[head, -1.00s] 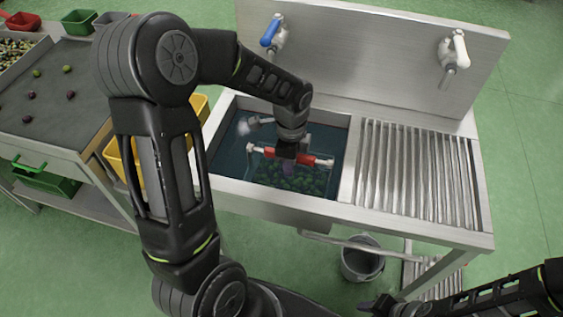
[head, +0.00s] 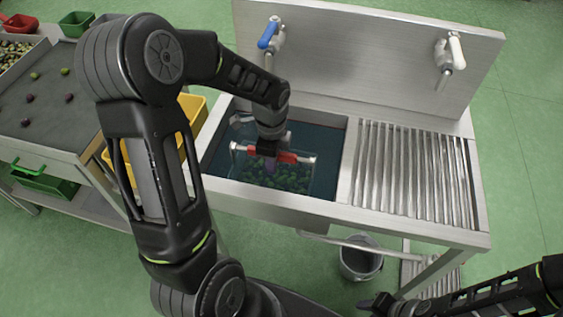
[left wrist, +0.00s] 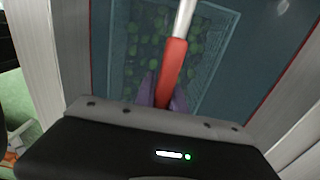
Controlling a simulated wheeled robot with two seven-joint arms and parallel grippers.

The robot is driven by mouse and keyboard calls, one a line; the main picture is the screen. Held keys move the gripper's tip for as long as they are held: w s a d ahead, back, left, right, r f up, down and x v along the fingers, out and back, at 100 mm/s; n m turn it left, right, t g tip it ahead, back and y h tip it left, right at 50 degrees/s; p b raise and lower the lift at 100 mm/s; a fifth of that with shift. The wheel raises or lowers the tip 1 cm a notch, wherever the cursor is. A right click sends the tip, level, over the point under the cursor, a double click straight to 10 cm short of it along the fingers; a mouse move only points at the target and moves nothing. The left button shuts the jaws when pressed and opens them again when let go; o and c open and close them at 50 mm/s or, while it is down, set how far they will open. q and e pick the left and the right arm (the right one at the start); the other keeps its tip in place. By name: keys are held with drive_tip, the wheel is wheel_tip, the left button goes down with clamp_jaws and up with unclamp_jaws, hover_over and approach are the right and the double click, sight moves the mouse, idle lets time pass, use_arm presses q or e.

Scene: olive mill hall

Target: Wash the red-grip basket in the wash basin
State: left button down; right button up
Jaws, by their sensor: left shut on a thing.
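The red-grip basket shows its red grip (head: 291,157) across the top and green olives (head: 280,178) inside, down in the wash basin (head: 330,203). The basin holds dark bluish water. In the left wrist view the red grip (left wrist: 174,62) runs between my purple fingertips, with the basket's mesh (left wrist: 200,70) below under the water. My left gripper (head: 269,163) is shut on the red grip, and my arm hides part of the basket. My right arm shows at the bottom right of the head view; its gripper (head: 372,304) is small and dark there, and its opening is unclear.
A ribbed drainboard (head: 415,175) lies right of the basin. A blue-handled tap (head: 270,36) and a white-handled tap (head: 450,55) are on the backsplash. A grey bucket (head: 360,262) stands beneath. A sorting table (head: 50,120) and yellow crate (head: 192,112) are at left.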

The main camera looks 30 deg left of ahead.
use_arm(q)
drive_tip(key=shift+s+a+p, duration=0.15)
drive_tip(key=shift+s+a, duration=0.15)
drive_tip(key=shift+a, duration=0.6)
drive_tip(key=shift+s+a+p, duration=0.15)
drive_tip(key=shift+s+a, duration=0.1)
drive_tip(key=shift+a, duration=0.65)
drive_tip(key=shift+d, duration=0.15)
drive_tip(key=shift+w+d, duration=0.35)
drive_tip(key=shift+d, duration=0.55)
drive_tip(key=shift+w+d, duration=0.3)
drive_tip(key=shift+d, duration=0.6)
drive_tip(key=shift+r, duration=0.15)
wheel_tip(320, 180, up, 21)
drive_tip(key=p, duration=0.9)
drive_tip(key=shift+f, duration=0.2)
